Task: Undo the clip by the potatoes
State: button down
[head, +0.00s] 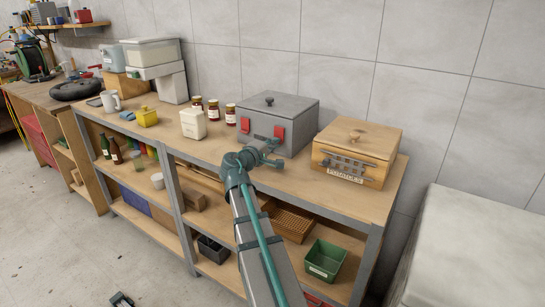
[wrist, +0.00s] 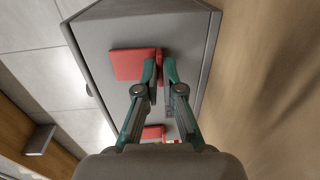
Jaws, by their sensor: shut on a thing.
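A grey lidded box (head: 290,112) stands on the shelf top with two red clips on its front. The left red clip (head: 252,138) is clear of my gripper and shows low in the wrist view (wrist: 153,132). My gripper (head: 268,148) is at the right red clip (head: 279,132). In the wrist view, my gripper (wrist: 160,68) is shut on the edge of that clip (wrist: 132,64), which lies flat against the box front. To the right stands a wooden lidded box (head: 357,150) with grey bars and a label (head: 345,174) too small to read surely.
Jars (head: 213,108), a cream canister (head: 193,124) and a yellow pot (head: 147,117) stand left of the grey box. Bare counter lies in front of the boxes.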

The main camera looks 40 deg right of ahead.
jog(key=shift+d+f+h+b, duration=0.3)
jog(key=shift+h+b, duration=0.2)
jog(key=shift+b, duration=0.5)
jog(key=shift+r, duration=0.15)
jog(key=c, duration=1.3)
grip_release()
jog(key=shift+a, duration=0.1)
jog(key=v, duration=1.1)
jog(key=shift+s+a, duration=0.2)
jog(key=shift+a, duration=0.15)
